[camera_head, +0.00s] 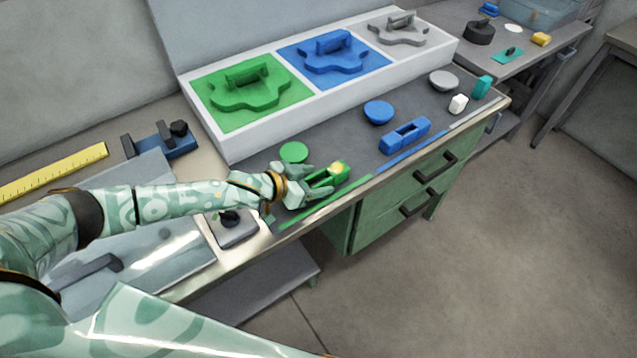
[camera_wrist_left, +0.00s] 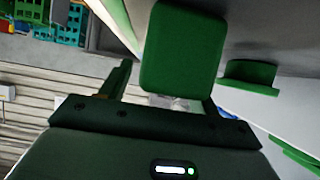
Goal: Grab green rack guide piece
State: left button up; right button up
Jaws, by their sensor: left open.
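The green rack guide piece (camera_head: 341,169) is a small block near the front edge of the grey work surface. It lies at my left gripper (camera_head: 318,183), whose open fingers are around or just above it, and the hand hides part of it. In the left wrist view a large green block (camera_wrist_left: 183,48), apparently this piece, shows at the open jaws (camera_wrist_left: 165,88). No contact can be made out. My right gripper is not in view.
A green disc (camera_head: 293,152) lies just behind the hand. A blue guide piece (camera_head: 404,136) and blue disc (camera_head: 379,112) lie to the right. The white tray (camera_head: 222,148) with green, blue and grey sections stands behind. A yellow ruler (camera_head: 55,172) lies at left.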

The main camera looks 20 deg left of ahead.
pick_arm(q)
jog(key=c, duration=1.2)
jog(key=shift+r, duration=0.1)
